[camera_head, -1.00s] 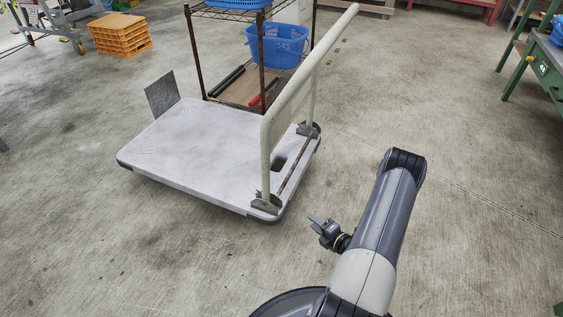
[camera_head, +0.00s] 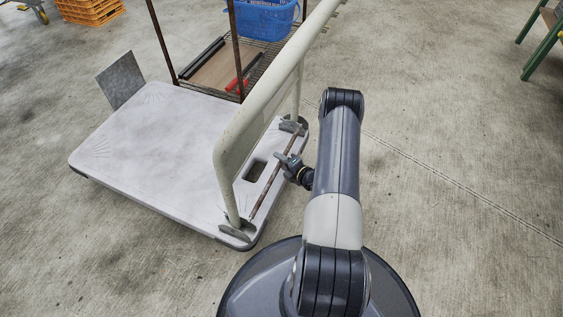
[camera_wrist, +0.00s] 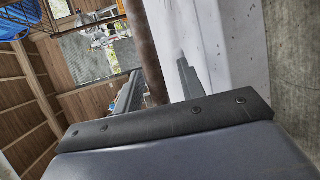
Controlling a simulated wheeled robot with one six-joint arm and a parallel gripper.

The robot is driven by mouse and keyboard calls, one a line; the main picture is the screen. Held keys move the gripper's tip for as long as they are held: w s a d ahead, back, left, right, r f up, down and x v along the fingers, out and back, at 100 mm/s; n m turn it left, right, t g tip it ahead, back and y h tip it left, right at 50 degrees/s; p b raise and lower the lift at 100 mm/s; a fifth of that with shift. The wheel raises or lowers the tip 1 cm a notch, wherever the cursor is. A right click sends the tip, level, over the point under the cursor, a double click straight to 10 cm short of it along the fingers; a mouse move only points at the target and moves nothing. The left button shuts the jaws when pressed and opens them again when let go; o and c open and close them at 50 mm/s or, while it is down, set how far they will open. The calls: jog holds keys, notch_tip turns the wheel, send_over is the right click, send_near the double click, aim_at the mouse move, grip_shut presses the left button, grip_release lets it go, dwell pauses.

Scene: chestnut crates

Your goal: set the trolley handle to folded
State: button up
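The trolley has a pale grey deck (camera_head: 150,140) and a cream tubular handle (camera_head: 250,120) that stands upright at its right end. A thin rusty rod (camera_head: 265,193) runs low between the two metal hinge brackets at the handle's foot. My gripper (camera_head: 281,158) is at this rod, near its middle, below the handle. In the wrist view, the two dark fingers (camera_wrist: 160,85) are apart, with the brown rod (camera_wrist: 143,45) showing between them. I cannot tell whether they touch it. The deck (camera_wrist: 210,45) shows to the right there.
A wire rack (camera_head: 240,60) with a blue basket (camera_head: 265,18) stands just behind the trolley. A grey plate (camera_head: 121,79) stands at the deck's far left edge. Orange crates (camera_head: 90,8) are at the back left.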

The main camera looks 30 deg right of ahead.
jog(key=shift+c, duration=0.4)
grip_shut()
jog(key=shift+s+f, duration=0.1)
jog(key=shift+f, duration=0.05)
